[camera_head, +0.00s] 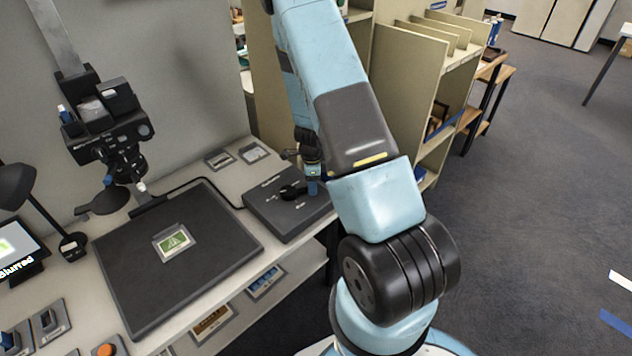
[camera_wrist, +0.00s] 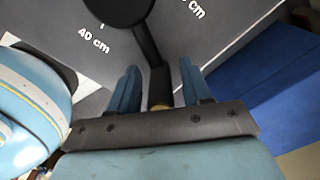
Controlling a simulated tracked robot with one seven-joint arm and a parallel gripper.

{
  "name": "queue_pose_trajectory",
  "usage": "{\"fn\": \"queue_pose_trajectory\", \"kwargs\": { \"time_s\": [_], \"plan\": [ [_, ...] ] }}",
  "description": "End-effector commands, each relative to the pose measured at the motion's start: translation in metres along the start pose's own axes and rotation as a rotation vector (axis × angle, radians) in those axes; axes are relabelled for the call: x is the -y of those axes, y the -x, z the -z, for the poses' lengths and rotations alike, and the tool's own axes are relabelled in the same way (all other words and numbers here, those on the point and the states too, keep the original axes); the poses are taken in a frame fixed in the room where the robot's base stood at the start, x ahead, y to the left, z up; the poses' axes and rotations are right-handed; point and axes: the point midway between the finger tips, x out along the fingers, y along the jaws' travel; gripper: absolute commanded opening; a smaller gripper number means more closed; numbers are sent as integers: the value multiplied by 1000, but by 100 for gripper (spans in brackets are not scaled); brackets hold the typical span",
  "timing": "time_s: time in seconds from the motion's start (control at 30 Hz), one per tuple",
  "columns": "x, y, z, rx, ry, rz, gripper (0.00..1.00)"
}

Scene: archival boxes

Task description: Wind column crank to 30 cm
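The crank is a black round hub with an arm, on top of a dark grey control box (camera_head: 270,212). In the wrist view the crank (camera_wrist: 143,40) points down toward my gripper (camera_wrist: 158,72). The two blue fingers stand apart on either side of the crank arm's outer end, with gaps showing on both sides. A white "40 cm" mark lies left of the arm; another mark ending in "cm" is at upper right, its number cut off. In the head view my gripper (camera_head: 312,186) is at the box, just right of the crank (camera_head: 291,191).
A camera (camera_head: 108,125) hangs on a column (camera_head: 57,35) above a dark baseboard (camera_head: 135,285) bearing a green card (camera_head: 174,242). A screen (camera_head: 18,248) at left reads "Blurred". Shelving (camera_head: 405,75) stands behind my arm. Open floor lies at right.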

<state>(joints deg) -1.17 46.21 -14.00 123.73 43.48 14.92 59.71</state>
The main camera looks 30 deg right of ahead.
Motion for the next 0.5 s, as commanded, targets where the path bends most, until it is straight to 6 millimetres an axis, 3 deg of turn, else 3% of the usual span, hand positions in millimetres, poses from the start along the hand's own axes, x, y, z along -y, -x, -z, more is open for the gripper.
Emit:
{"fn": "queue_pose_trajectory", "kwargs": {
  "time_s": [0.27, 0.5],
  "plan": [
    [0, 1, 1, -2, -1, 1, 50],
    [2, 26, 0, -1, 1, 5, 50]
  ]
}}
